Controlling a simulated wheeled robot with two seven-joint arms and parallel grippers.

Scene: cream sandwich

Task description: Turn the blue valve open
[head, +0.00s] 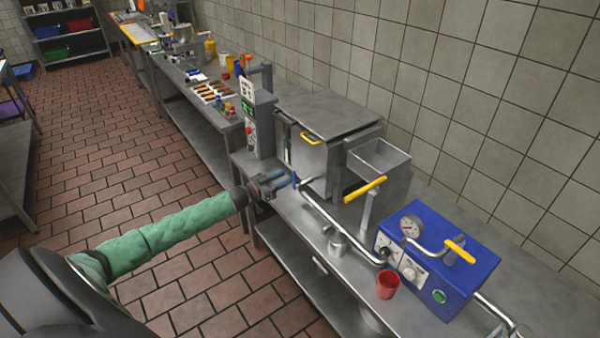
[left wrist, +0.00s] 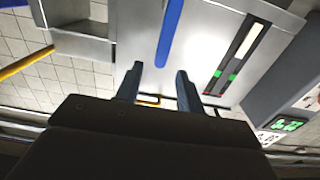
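The blue valve handle shows as a small blue bar (head: 296,180) at the left end of the metal pipe, in front of the steel machine. In the left wrist view it is a long blue bar (left wrist: 170,32) at the top, in line with the gap between my fingers. My left gripper (head: 281,181) is just left of the handle in the head view. Its two fingers (left wrist: 159,84) are apart, with nothing seen between them. Whether a finger touches the handle I cannot tell. My right gripper is not in view.
A steel machine (head: 330,121) with a hopper stands behind the handle. A grey control column (head: 262,125) stands close to my gripper. A yellow lever (head: 365,189), a blue box (head: 455,240) and a red cup (head: 388,284) are to the right. The tiled floor is clear.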

